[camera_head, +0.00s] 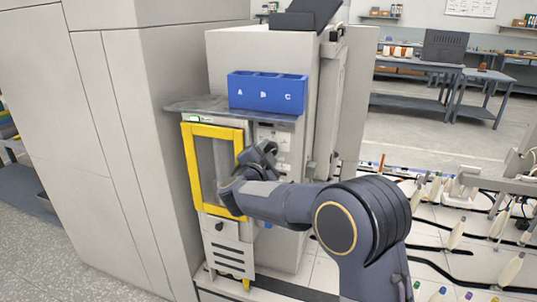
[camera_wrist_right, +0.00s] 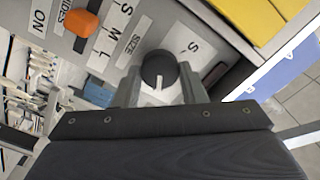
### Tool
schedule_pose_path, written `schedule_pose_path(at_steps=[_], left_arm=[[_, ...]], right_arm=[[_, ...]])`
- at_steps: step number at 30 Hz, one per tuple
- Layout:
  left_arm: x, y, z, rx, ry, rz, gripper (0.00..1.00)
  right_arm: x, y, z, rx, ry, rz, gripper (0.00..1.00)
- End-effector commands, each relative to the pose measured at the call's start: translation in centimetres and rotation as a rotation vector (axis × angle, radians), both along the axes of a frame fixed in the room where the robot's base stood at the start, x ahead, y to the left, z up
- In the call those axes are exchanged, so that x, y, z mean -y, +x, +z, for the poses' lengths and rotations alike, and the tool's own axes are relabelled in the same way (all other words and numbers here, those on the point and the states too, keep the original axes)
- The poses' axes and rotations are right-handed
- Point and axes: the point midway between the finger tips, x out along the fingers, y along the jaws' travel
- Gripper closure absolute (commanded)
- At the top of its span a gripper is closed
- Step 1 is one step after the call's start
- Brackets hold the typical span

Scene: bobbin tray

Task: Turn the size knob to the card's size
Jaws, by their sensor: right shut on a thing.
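The black size knob (camera_wrist_right: 159,70) with a white pointer mark shows in the right wrist view, on a grey panel. Its mark points toward the bottom of that picture. The letters S, M, L and the word SIZE (camera_wrist_right: 131,44) are printed on light labels left of it. A white card (camera_wrist_right: 184,42) reading S lies just above and right of the knob. My right gripper (camera_wrist_right: 159,88) is shut on the knob, one finger on each side. In the head view my right gripper (camera_head: 262,156) is at the machine's panel and hides the knob. My left gripper is out of view.
An orange knob (camera_wrist_right: 83,23) sits near the labels SIDES and ON. A yellow-framed door (camera_head: 191,165) stands left of my right gripper. A blue bin (camera_head: 267,104) marked with letters sits on a grey shelf above. A tall cabinet (camera_head: 120,150) closes off the left.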

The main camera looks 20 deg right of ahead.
Motion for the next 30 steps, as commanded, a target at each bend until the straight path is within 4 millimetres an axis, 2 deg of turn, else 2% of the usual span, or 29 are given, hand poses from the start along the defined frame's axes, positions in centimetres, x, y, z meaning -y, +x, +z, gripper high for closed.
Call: schedule_pose_path(at_steps=[3,4,9,19,30], left_arm=[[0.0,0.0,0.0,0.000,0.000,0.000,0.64],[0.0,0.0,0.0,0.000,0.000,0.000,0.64],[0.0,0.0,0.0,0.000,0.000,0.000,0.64],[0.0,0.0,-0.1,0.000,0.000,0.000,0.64],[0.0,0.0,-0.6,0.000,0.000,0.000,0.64]], right_arm=[[0.0,0.0,0.0,-0.001,0.000,-0.001,0.85],[0.0,0.0,0.0,-0.001,0.000,-0.001,0.60],[0.0,0.0,0.0,-0.001,0.000,-0.001,0.41],[-0.3,-0.4,0.0,-0.001,-0.001,0.000,0.41],[-3.6,-5.2,0.0,-0.001,-0.001,0.002,0.41]])
